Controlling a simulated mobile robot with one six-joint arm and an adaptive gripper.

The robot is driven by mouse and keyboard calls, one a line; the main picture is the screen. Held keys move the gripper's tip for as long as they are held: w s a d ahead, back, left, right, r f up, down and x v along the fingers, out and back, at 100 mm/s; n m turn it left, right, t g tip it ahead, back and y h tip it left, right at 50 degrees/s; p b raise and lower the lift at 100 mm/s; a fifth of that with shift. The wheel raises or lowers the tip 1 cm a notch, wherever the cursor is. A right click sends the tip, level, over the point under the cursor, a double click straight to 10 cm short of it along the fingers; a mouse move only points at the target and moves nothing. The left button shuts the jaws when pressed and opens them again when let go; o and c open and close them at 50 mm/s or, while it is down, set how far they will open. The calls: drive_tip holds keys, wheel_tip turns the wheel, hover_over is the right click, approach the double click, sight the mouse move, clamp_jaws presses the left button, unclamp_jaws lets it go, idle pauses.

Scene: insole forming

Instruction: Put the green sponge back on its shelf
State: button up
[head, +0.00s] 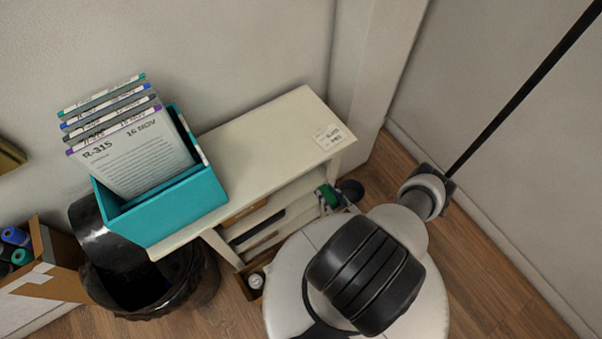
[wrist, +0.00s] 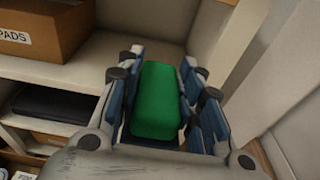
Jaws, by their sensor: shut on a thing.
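The green sponge (wrist: 158,100) sits between the two blue-padded fingers of my gripper (wrist: 158,78) in the wrist view. The gripper is shut on it. A small green part of the sponge (head: 329,196) shows in the head view, at the right end of the white shelf unit (head: 275,128). In the wrist view the sponge is in front of a pale shelf board (wrist: 75,78). I cannot tell whether it touches a board. My arm hides much of the unit's front in the head view.
A cardboard box marked PADS (wrist: 45,28) stands on the shelf at left, with a dark flat item (wrist: 55,103) below. A teal file box (head: 170,208) stands on the unit's top. A black bin (head: 190,283) and a carton (head: 45,270) stand at left. A wall closes the right.

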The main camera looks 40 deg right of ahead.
drive_tip(key=w+b, duration=0.1)
drive_tip(key=w, duration=0.3)
drive_tip(key=w+f+b, duration=0.1)
drive_tip(key=w, duration=0.4)
drive_tip(key=w+f+b, duration=0.1)
drive_tip(key=w, duration=0.4)
drive_tip(key=shift+w+d+f+b, duration=0.1)
drive_tip(key=shift+w+d+b, duration=0.15)
drive_tip(key=shift+d+b, duration=0.1)
drive_tip(key=shift+w+f+b, duration=0.15)
drive_tip(key=shift+f+b, duration=1.3)
drive_tip(key=shift+f, duration=1.05)
drive_tip(key=o, duration=1)
drive_tip(key=shift+r, duration=0.1)
drive_tip(key=shift+c, duration=0.2)
drive_tip(key=s+r+p, duration=0.1)
drive_tip(key=s, duration=1.1)
drive_tip(key=shift+a+r, duration=0.3)
drive_tip(key=shift+r, duration=0.1)
